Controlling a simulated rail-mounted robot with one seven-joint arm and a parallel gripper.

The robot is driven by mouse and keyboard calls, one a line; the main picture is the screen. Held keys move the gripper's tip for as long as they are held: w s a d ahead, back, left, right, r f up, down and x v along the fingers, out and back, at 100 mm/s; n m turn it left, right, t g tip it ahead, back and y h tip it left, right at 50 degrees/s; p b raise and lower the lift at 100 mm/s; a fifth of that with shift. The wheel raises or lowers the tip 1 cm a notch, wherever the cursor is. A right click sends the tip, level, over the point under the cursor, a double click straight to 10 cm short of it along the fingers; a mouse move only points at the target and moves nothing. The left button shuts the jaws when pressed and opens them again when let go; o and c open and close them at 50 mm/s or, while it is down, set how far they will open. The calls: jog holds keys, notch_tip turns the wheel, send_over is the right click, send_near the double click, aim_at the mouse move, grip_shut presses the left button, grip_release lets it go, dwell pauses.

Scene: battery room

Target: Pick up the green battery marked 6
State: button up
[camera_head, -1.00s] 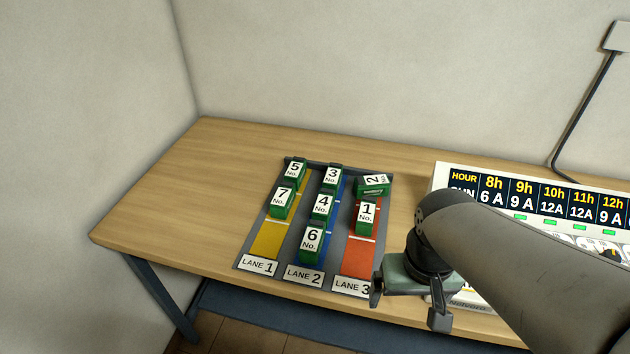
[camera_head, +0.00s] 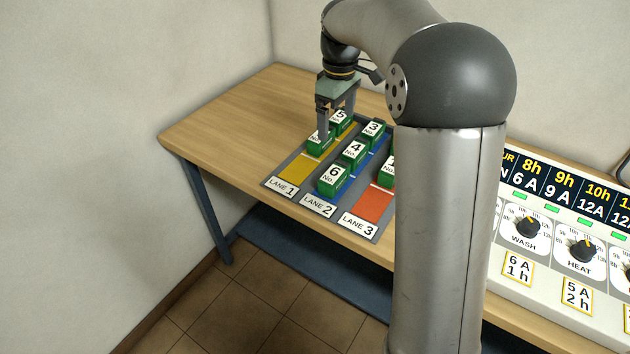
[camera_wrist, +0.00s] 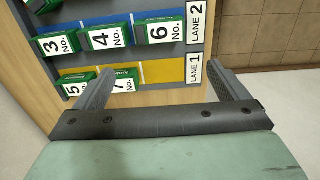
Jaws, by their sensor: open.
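The green battery marked 6 (camera_head: 328,186) has a white label on top and sits at the near end of blue lane 2. It also shows in the wrist view (camera_wrist: 165,31), top centre, beyond my fingertips. My gripper (camera_head: 337,125) is open and empty above lane 1, by the batteries marked 7 (camera_head: 316,150) and 5 (camera_head: 340,117). In the wrist view my gripper (camera_wrist: 160,68) has its fingers spread, the left one close to batteries 7 and 5, the right one by the LANE 1 label. One finger partly hides battery 7 in the head view.
Battery 4 (camera_head: 354,151) and battery 3 (camera_head: 373,129) stand behind battery 6 in lane 2. Battery 1 (camera_head: 386,178) in lane 3 is partly hidden by my arm. A control panel (camera_head: 550,295) stands at the right. The table's left part (camera_head: 225,120) is clear.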

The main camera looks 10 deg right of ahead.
jog(key=f, duration=0.1)
jog(key=p, duration=0.1)
send_over(335, 172)
jog(key=f, duration=1.1)
jog(key=shift+w+a, duration=0.1)
jog(key=shift+w, duration=0.1)
jog(key=shift+s+f+p, duration=0.2)
jog(key=shift+f+p, duration=0.6)
jog(key=shift+f, duration=1.85)
jog(key=c, duration=0.9)
jog(key=shift+c, duration=0.7)
jog(key=shift+r, duration=0.15)
